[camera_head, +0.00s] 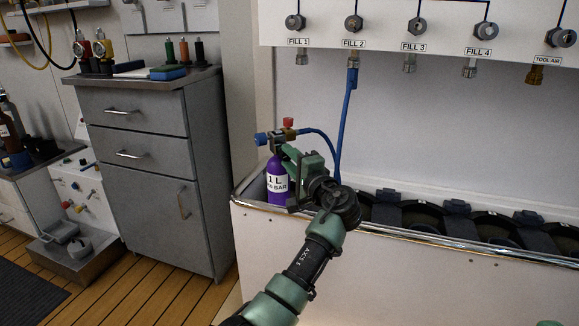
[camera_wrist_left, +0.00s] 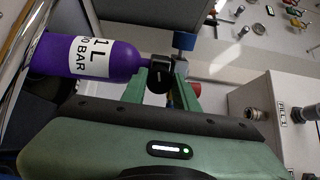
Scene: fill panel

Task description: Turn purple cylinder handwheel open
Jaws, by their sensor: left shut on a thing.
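The purple cylinder (camera_head: 277,182) stands upright at the left end of the filling bench, its label reading "1 L". In the left wrist view the cylinder (camera_wrist_left: 105,57) lies sideways across the upper left. A black handwheel (camera_wrist_left: 160,74) sits at its neck valve, between my fingers. My left gripper (camera_head: 291,155) reaches the valve from the right and is shut on the handwheel. Its green fingers also show in the left wrist view (camera_wrist_left: 168,84). In the head view the gripper hides the handwheel. My right gripper is not in view.
A blue knob (camera_head: 261,138) and a red knob (camera_head: 288,122) are on the fitting by the valve. A blue hose (camera_head: 348,105) hangs from FILL 2 close behind my gripper. Black holders (camera_head: 425,216) line the bench to the right. A grey cabinet (camera_head: 150,165) stands left.

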